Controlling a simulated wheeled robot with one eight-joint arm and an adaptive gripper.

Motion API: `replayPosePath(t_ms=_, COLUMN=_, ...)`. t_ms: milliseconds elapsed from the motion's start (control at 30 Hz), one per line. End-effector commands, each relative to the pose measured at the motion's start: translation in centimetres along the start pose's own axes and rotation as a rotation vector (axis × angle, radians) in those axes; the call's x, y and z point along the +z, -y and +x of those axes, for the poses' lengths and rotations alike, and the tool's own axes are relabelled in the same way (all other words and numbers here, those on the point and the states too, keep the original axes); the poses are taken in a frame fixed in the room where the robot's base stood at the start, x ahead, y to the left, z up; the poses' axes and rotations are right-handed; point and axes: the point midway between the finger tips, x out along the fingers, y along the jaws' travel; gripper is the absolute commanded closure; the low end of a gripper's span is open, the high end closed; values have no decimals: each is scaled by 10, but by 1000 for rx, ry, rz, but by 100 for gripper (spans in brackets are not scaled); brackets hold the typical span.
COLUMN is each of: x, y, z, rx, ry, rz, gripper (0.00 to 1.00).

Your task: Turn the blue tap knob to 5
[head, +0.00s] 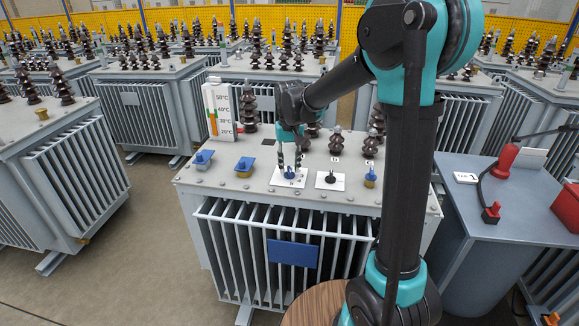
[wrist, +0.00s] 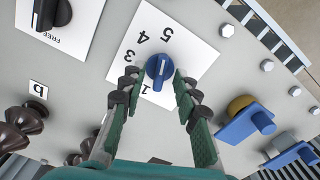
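The blue tap knob (wrist: 160,66) sits on a white number plate (wrist: 190,32) on the grey transformer lid. In the wrist view the digits 5, 4, 3 and 1 show around it; others are hidden. The knob has a short white mark on top; I cannot tell for sure which digit it points to. My gripper (wrist: 157,74) is open, with one finger on each side of the knob; I cannot tell if they touch it. In the head view my gripper (head: 290,160) comes down from above onto the knob (head: 290,174).
A black knob (head: 331,177) on a white plate marked FREE stands beside it. Blue valve handles (head: 244,166) are to the left in the head view, with dark insulators (head: 335,143) behind. A grey cabinet (head: 500,210) with red clamps stands at right.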

Motion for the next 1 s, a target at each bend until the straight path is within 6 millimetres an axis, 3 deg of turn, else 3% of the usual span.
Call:
replayPosePath(t_ms=400, x=0, y=0, z=-76, rx=0, ry=0, rz=0, gripper=69)
replayPosePath(t_ms=600, x=0, y=0, z=-105, rx=0, ry=0, rz=0, gripper=69)
replayPosePath(t_ms=1000, x=0, y=0, z=-116, rx=0, ry=0, rz=0, gripper=69)
